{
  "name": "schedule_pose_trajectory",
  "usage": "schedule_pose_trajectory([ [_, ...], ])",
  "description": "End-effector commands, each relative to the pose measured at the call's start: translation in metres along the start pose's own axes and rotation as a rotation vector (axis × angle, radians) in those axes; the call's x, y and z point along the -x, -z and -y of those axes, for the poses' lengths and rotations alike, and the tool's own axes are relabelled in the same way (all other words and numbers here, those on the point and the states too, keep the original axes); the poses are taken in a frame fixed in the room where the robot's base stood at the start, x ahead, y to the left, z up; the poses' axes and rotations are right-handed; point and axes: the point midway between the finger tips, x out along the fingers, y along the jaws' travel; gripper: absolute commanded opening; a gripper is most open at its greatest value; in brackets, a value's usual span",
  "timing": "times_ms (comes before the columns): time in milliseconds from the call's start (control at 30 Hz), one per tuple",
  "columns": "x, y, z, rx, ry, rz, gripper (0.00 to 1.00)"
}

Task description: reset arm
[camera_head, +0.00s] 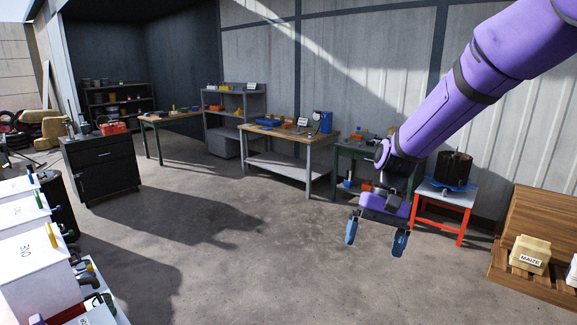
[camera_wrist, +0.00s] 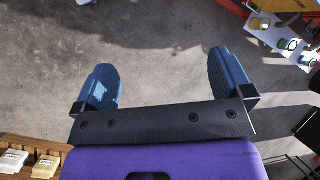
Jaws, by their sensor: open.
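My purple arm reaches in from the upper right in the head view. My gripper (camera_head: 377,238) hangs at its end, with its two blue fingers spread wide apart. It is open and empty, above bare concrete floor. In the wrist view my gripper (camera_wrist: 164,85) also shows both blue fingers apart, with only grey floor between them.
A red-legged stool (camera_head: 437,224) with a dark drum on it stands right of my gripper. A wooden rack (camera_head: 540,240) with a maize box (camera_head: 530,253) is at far right. Workbenches (camera_head: 287,137) line the back. White containers (camera_head: 38,262) stand at left. The middle floor is clear.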

Motion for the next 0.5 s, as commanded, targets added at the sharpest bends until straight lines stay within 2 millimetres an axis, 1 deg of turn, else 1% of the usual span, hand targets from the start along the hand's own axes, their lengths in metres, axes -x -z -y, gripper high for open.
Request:
schedule_pose_trajectory([
  [33,0.012,-0.012,-0.004,0.009,-0.010,-0.040,0.98],
  [200,0.042,-0.047,-0.017,0.036,-0.044,-0.161,0.98],
  [300,0.057,-0.069,-0.026,0.051,-0.064,-0.232,0.98],
  [500,0.081,-0.114,-0.044,0.077,-0.103,-0.374,0.98],
])
